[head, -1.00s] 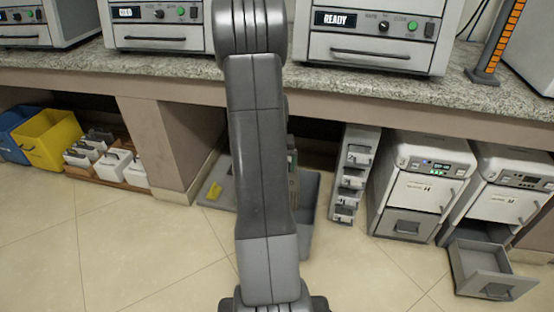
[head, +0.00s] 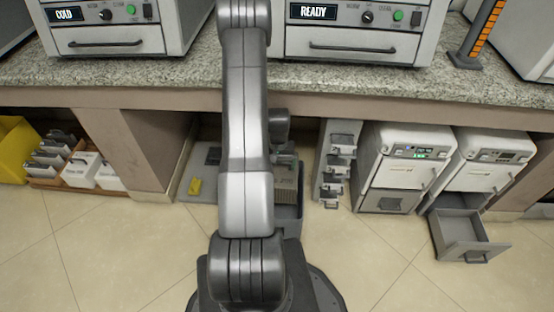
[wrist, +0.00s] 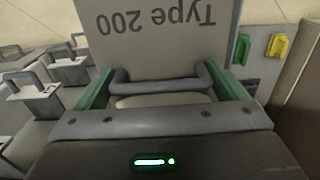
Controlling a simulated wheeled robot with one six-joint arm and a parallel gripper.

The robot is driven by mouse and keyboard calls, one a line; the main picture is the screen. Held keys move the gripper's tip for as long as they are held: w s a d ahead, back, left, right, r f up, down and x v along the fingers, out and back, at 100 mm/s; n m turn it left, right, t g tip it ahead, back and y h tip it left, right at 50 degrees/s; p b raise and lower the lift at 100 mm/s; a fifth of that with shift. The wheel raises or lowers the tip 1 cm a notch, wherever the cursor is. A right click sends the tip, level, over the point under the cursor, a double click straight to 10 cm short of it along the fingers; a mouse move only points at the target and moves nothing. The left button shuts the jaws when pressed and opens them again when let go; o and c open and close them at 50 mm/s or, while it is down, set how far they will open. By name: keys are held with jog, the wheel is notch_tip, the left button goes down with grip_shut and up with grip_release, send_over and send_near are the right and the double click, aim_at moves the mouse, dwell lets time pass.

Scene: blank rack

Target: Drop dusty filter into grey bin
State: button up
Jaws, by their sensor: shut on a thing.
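My gripper (wrist: 165,90) is shut on the handle of a grey block-like filter (wrist: 155,35), marked "Type 200", which reads upside down in the wrist view. In the head view the filter (head: 287,180) shows a ridged, brownish-grey face beside my arm. My gripper (head: 284,156) is partly hidden there behind my arm. The grey bin (head: 291,218) stands on the floor under the counter, and the filter appears above or inside its opening; I cannot tell which. My arm hides much of the bin.
A slotted rack (head: 335,165) of handled units stands right of the bin. Two white machines (head: 400,170) are farther right, one with an open drawer (head: 465,235).

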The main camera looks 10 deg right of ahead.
aim_at(278, 168)
jog(key=shift+f+b, duration=1.3)
jog(key=shift+f, duration=1.45)
jog(key=o, duration=1.7)
jog(key=shift+o, duration=0.2)
notch_tip(278, 168, up, 8)
jog(key=shift+f+p, duration=0.15)
jog(key=shift+p, duration=0.8)
jog(key=shift+f, duration=0.1)
